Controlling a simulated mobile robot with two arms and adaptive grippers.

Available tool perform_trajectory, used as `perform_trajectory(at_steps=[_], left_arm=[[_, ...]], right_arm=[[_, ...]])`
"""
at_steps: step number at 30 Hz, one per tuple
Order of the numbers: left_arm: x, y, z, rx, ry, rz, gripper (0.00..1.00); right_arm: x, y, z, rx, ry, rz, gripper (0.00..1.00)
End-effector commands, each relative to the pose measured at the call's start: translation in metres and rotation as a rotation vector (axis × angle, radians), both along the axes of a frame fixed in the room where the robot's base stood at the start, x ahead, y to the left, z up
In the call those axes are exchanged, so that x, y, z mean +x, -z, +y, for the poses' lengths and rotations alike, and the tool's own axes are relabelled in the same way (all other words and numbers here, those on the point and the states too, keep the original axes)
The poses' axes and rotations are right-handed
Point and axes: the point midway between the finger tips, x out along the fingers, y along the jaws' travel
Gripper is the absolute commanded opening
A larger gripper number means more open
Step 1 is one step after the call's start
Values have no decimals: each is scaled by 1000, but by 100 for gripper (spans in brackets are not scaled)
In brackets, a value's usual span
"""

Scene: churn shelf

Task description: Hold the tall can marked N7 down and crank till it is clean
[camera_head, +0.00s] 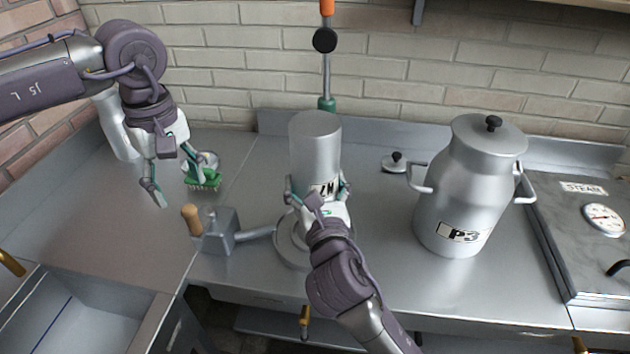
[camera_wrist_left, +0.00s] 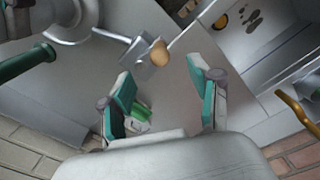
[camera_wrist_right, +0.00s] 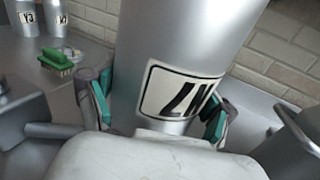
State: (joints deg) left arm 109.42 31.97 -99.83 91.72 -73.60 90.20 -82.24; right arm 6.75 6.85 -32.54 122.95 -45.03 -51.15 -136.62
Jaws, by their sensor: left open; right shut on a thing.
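The tall silver can marked N7 (camera_head: 315,145) stands bottom up on a round washer base (camera_head: 283,245) on the steel counter; its label reads upside down. My right gripper (camera_head: 318,192) is shut around the can's lower part. The can and label fill the right wrist view (camera_wrist_right: 178,92). The crank is a grey box (camera_head: 217,230) with a wooden knob (camera_head: 191,219), joined to the base by a pipe. My left gripper (camera_head: 172,190) is open and empty, above and to the left of the knob. The knob also shows beyond the left fingers in the left wrist view (camera_wrist_left: 159,53).
A green brush (camera_head: 203,178) lies behind the crank, near the left gripper. A larger can marked P3 (camera_head: 468,190) stands at right, with a small black-knobbed lid (camera_head: 395,163) beside it. A steam box (camera_head: 590,230) is at far right, a sink (camera_head: 75,310) at front left.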

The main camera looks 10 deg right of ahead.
Motion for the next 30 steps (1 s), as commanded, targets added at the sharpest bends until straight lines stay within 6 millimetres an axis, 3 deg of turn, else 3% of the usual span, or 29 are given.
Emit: perform_trajectory(at_steps=[6,13,27,30], left_arm=[[-1,34,0,0,1,4,62],[0,59,0,0,0,3,62],[0,69,0,0,0,0,62],[0,69,0,0,0,0,48]], right_arm=[[0,1,0,0,-1,2,29],[0,1,0,0,-1,2,29],[0,1,0,0,-1,2,29],[0,1,0,0,-1,2,29]])
